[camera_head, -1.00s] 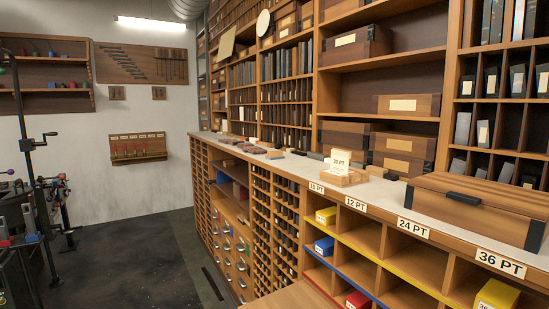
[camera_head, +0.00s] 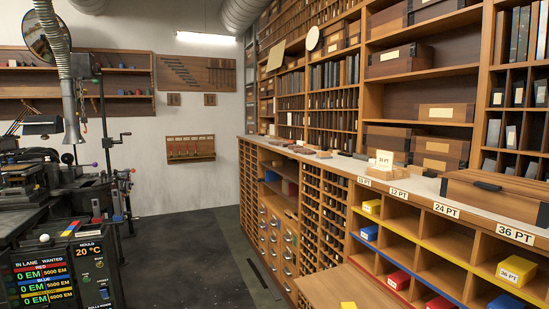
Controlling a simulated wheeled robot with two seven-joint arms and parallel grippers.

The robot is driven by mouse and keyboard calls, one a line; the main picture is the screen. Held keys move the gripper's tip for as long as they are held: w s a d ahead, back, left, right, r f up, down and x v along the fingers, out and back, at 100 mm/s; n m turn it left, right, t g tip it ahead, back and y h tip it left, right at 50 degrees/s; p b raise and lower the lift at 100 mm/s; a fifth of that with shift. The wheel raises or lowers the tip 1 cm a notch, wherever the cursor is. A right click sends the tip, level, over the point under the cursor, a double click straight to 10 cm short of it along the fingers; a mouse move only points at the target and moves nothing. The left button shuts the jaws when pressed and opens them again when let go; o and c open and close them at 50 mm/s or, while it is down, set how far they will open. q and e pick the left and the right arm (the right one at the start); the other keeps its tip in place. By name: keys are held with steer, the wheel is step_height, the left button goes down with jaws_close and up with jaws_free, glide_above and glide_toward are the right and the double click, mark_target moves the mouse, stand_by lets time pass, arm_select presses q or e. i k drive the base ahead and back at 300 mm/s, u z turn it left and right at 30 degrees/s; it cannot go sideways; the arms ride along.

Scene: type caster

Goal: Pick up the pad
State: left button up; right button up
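I cannot tell for certain which thing is the pad. Several small, flat, dark and reddish blocks lie in a row on the pale countertop (camera_head: 349,165). One is a reddish-brown flat block (camera_head: 302,150), with another flat block (camera_head: 323,155) to its right. They are too small to make out in detail. Neither of my grippers is in view.
A small card on a wooden stand (camera_head: 383,165) and a long wooden case (camera_head: 497,197) stand on the counter. Labelled cubbies below hold colored boxes, including a yellow one (camera_head: 517,271). A dark machine (camera_head: 60,200) stands at left. The floor (camera_head: 195,255) between is clear.

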mark_target(327, 154)
steer(key=u, duration=0.35)
steer(key=i, duration=1)
steer(key=u, duration=0.55)
steer(key=i, duration=1.65)
steer(key=u, duration=0.05)
